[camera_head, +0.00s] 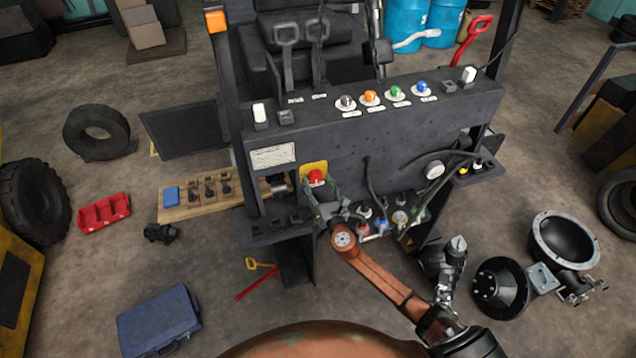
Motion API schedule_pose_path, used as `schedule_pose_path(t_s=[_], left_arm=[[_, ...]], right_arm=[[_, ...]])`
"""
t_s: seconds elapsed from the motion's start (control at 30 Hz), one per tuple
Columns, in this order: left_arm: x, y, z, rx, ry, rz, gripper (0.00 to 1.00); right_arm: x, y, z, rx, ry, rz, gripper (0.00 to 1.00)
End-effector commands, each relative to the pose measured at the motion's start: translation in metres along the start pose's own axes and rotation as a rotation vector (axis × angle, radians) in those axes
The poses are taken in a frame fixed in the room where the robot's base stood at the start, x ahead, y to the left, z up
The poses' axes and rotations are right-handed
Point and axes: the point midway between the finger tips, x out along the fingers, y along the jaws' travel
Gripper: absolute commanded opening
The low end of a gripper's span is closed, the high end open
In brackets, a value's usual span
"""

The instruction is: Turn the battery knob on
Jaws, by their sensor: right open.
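The battery knob (316,176) is red and sits on a yellow plate (313,166) at the left of the forklift's dark front panel. My right gripper (319,191) is open just below and in front of the knob, with its fingers pointing up toward it. It looks very close to the knob, but I cannot tell whether a finger touches it. The gripper partly covers the area below the plate. The right arm reaches up from the lower right. My left gripper is not in view.
Black cables (382,190) hang right of the knob, above several coloured caps on a lower shelf. A row of coloured buttons (396,92) and white-topped switches lines the panel's top. A wooden board with switches (210,190) is at left. A blue case (158,322) lies on the floor.

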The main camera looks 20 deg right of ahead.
Motion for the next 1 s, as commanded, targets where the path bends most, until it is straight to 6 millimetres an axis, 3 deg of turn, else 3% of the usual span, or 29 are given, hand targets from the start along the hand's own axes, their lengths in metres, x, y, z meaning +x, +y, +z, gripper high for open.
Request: schedule_pose_path(t_s=[0.17, 0.73, 1.0], left_arm=[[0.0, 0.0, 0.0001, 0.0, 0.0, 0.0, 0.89], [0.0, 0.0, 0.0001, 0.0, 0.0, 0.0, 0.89], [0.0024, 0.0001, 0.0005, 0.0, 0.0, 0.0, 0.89]], right_arm=[[-0.0001, 0.0001, 0.0001, 0.0, 0.0, 0.0, 0.53], [-0.0003, -0.0001, 0.0002, 0.0, 0.0, 0.0, 0.14], [-0.0004, -0.0003, -0.0004, 0.024, -0.001, -0.001, 0.13]])
